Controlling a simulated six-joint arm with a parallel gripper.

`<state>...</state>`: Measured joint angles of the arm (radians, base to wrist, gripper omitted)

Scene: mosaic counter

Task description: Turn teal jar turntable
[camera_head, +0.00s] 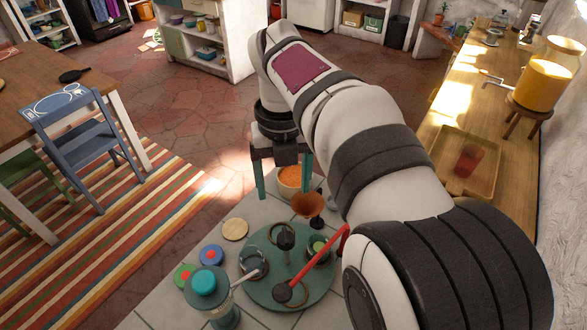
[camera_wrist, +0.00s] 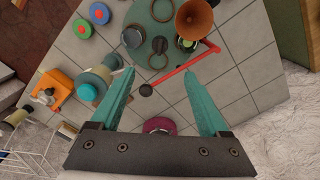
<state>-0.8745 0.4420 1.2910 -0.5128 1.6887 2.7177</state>
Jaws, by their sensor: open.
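The teal turntable (camera_head: 318,284) is a round disc on the tiled counter; part of it shows at the top of the wrist view (camera_wrist: 150,13). Small jars stand on it, one at left (camera_head: 253,262) and one at right (camera_head: 319,250), with a dark knob near the middle. A red bar (camera_head: 318,261) with a round black end (camera_head: 282,292) reaches across the disc; it also shows in the wrist view (camera_wrist: 183,70). My gripper (camera_head: 284,195) is open and empty, its teal fingers pointing down beyond the disc. In the wrist view the black end appears between the fingers, apart from them.
A copper funnel (camera_head: 308,205) and an orange-filled pot (camera_head: 291,178) stand near my fingers. A teal-lidded canister (camera_head: 212,296) and blue (camera_head: 210,256) and green (camera_head: 184,275) discs sit left of the turntable. A wooden tray (camera_head: 448,174) is on the right counter.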

